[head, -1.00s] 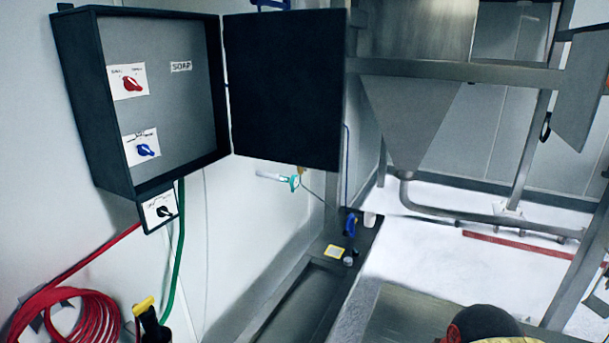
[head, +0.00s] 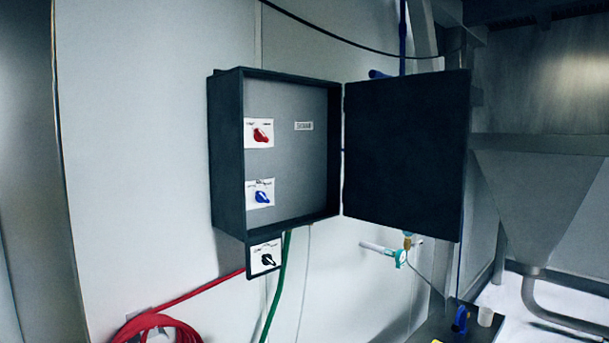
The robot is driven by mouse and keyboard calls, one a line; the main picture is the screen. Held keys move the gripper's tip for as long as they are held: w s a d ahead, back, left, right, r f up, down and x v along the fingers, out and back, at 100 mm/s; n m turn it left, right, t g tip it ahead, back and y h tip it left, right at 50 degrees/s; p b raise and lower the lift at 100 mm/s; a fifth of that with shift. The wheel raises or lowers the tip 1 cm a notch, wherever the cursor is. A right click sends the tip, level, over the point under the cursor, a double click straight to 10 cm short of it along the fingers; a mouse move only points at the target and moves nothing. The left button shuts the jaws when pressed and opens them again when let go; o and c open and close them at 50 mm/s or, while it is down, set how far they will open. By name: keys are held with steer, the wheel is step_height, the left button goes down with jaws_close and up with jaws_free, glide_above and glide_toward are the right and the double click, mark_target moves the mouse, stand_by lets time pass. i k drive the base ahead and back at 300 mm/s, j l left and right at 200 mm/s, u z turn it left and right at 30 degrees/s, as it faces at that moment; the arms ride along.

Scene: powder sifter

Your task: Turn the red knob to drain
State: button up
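The red knob (head: 260,135) sits on a white label plate in the upper left of an open wall box (head: 227,165). Its pointer is tilted, and the print on its plate is too small to read. A blue knob (head: 262,197) is on a similar plate below it. A black knob (head: 268,260) is on a plate under the box. My gripper is not in view.
The dark box door (head: 405,155) stands swung open to the right. A red hose (head: 155,325) is coiled at the lower left, and a green hose (head: 275,290) hangs below the box. A metal hopper (head: 540,190) stands at the right. The wall left of the box is clear.

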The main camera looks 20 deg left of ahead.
mark_target(260, 136)
steer(key=u, duration=1.3)
